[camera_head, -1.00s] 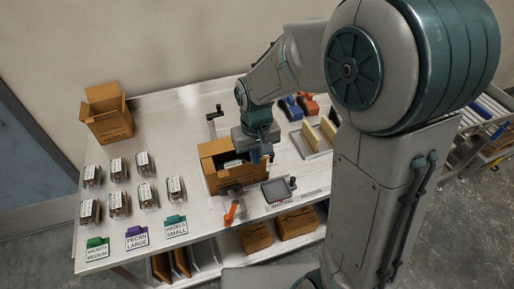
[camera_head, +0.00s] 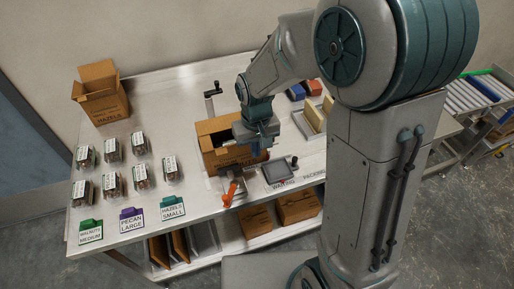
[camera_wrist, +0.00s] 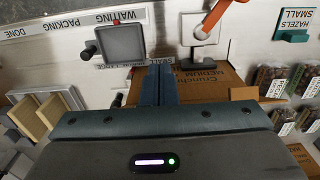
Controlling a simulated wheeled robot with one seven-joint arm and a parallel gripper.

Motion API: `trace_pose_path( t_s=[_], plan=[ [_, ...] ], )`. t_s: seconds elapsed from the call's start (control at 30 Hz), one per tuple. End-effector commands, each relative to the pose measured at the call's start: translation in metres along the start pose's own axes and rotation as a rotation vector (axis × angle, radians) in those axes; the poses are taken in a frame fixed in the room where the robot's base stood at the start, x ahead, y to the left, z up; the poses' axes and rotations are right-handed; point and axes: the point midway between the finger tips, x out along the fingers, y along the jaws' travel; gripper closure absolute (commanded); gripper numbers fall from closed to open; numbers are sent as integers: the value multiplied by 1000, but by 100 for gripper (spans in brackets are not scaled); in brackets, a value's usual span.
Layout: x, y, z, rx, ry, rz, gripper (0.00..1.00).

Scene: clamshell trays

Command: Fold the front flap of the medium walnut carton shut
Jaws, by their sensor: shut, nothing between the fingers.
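The brown carton (camera_head: 207,129) stands on the bench in the head view, with its top open and a back flap raised. In the wrist view a brown panel of the carton (camera_wrist: 208,80) shows beside the fingers, with print ending in "MEDIUM". I cannot tell whether this panel is the front flap or the front wall. My gripper (camera_wrist: 158,84) is shut and empty, pointing down over the right part of the carton. In the head view my gripper (camera_head: 262,146) and wrist hide part of the carton's opening. Whether the fingertips touch the carton cannot be told.
An orange-armed device (camera_head: 231,192) stands just in front of the carton, and a dark-screened unit (camera_head: 280,173) stands to its right. Several clamshell trays (camera_head: 112,150) lie at left. Another open carton (camera_head: 100,95) stands at the back left. Partitioned holders (camera_head: 313,118) stand at right.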

Motion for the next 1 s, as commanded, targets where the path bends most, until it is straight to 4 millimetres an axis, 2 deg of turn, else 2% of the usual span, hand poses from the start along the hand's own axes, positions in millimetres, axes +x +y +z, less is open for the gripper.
trace_pose_path(
  t_s=[1.0],
  plan=[
    [-9, 0, -61, 0, 0, 0, 100]
  ],
)
